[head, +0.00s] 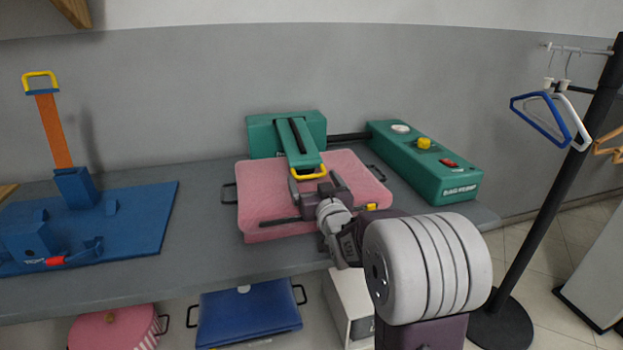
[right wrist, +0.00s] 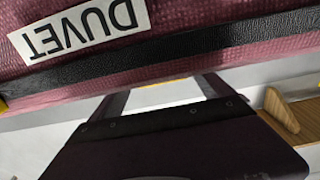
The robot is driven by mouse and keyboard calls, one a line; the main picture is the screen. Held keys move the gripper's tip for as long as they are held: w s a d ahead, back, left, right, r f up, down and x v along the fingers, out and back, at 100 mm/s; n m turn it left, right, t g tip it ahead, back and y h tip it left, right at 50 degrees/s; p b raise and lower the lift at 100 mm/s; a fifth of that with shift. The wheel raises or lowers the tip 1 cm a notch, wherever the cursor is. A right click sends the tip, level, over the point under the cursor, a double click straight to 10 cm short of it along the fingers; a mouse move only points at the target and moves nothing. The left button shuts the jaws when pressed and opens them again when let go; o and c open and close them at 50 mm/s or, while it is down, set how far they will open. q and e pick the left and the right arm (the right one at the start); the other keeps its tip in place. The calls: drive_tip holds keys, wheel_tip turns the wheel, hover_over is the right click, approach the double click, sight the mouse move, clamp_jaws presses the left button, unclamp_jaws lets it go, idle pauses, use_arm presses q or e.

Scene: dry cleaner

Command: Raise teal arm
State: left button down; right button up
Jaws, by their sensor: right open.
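The teal arm (head: 298,144) extends from a teal block (head: 262,136) at the back of the table. It lies low over a pink padded bag (head: 265,186), and its yellow handle (head: 309,173) is at the near end. My right gripper (head: 315,188) is open just in front of the handle, close above the bag. Whether its fingers touch the handle cannot be told. In the right wrist view my open gripper (right wrist: 165,93) shows below the bag's dark strap and its "DUVET" label (right wrist: 70,32). My left gripper is not in view.
A teal control box (head: 425,160) with a yellow knob stands on the right. A blue fixture (head: 140,215) with an orange upright arm (head: 54,130) stands on the left. Bags lie below the table, including a blue one (head: 250,315). A hanger stand (head: 550,180) is at far right.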

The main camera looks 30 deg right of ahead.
drive_tip(key=shift+x, duration=1.1)
